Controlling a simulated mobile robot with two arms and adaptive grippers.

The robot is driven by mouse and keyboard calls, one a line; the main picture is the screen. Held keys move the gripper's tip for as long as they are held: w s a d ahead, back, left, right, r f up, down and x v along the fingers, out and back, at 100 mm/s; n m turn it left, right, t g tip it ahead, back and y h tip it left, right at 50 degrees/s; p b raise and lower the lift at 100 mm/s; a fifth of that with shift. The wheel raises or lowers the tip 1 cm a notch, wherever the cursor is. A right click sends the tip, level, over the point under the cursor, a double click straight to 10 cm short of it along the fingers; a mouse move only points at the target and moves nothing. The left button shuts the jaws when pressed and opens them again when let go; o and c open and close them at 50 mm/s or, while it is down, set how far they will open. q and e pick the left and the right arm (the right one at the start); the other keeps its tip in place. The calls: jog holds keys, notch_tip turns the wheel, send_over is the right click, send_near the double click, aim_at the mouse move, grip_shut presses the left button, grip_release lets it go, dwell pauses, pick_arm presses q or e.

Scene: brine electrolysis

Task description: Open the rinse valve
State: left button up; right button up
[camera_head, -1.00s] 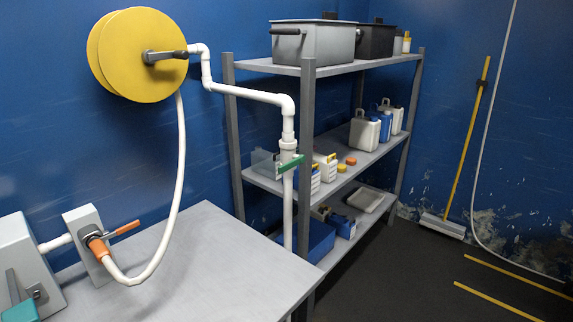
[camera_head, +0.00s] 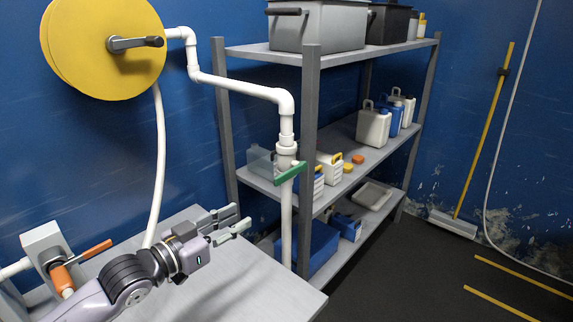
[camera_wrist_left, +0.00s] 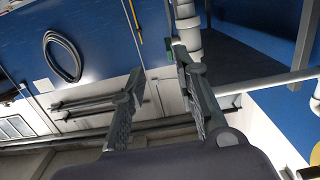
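A valve with a green lever handle (camera_head: 290,173) sits on the upright white pipe (camera_head: 287,225), in front of the shelf. Another lever, orange (camera_head: 90,250), is on a grey wall box at the lower left. I cannot tell from a label which is the rinse valve. My left gripper (camera_head: 239,219) is over the grey table, left of and below the green handle, apart from it. Its fingers are spread with nothing between them. In the left wrist view, the gripper (camera_wrist_left: 157,63) is also open, and a white pipe (camera_wrist_left: 186,28) shows just beyond its right finger. My right gripper is not in view.
The grey table (camera_head: 245,275) lies under my left arm. A yellow hose reel (camera_head: 95,70) with a white hose (camera_head: 158,150) is on the wall. A metal shelf (camera_head: 310,130) with bins and bottles stands behind the pipe.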

pick_arm(q)
notch_tip(320, 180, up, 3)
jog(key=w, duration=0.1)
jog(key=p, duration=0.1)
send_near(285, 173)
jog(key=shift+t+h, duration=0.3)
jog(key=shift+h, duration=0.1)
jog(key=x, duration=0.2)
jog(key=p+x, duration=0.1)
jog(key=x, duration=0.5)
jog(key=shift+w+f, duration=0.25)
jog(key=shift+f, duration=0.15)
jog(key=shift+w+d, duration=0.4)
jog(key=shift+w, duration=0.2)
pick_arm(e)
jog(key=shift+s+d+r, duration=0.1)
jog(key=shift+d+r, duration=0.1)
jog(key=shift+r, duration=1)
pick_arm(q)
jog(key=shift+c, duration=0.5)
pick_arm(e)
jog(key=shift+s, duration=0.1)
pick_arm(q)
grip_shut()
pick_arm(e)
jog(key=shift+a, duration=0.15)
